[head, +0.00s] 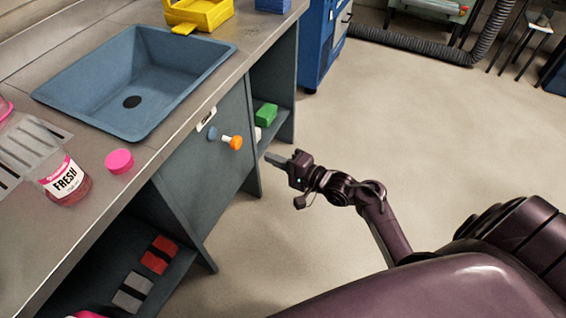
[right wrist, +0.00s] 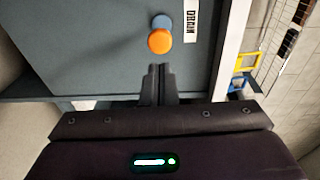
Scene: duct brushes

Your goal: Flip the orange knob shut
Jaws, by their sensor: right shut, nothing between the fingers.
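The orange knob (head: 236,142) sits at the end of a short pale stem with a blue base, on the grey-blue cabinet door (head: 205,165) below the sink. A small white label is above it. In the right wrist view the orange knob (right wrist: 159,41) is just beyond my fingertips, with the blue base behind it and a label reading DRAIN beside it. My right gripper (head: 268,158) is shut and empty, to the right of the knob and a little lower in the head view. It is apart from the knob. My left gripper is not in view.
A blue-grey sink (head: 185,85) is set in the worktop above the door. A FRESH jar (head: 65,180) and a pink lid (head: 119,161) stand on the worktop. A green block (head: 265,114) lies on an open shelf. Floor (head: 400,130) beside my right arm is clear.

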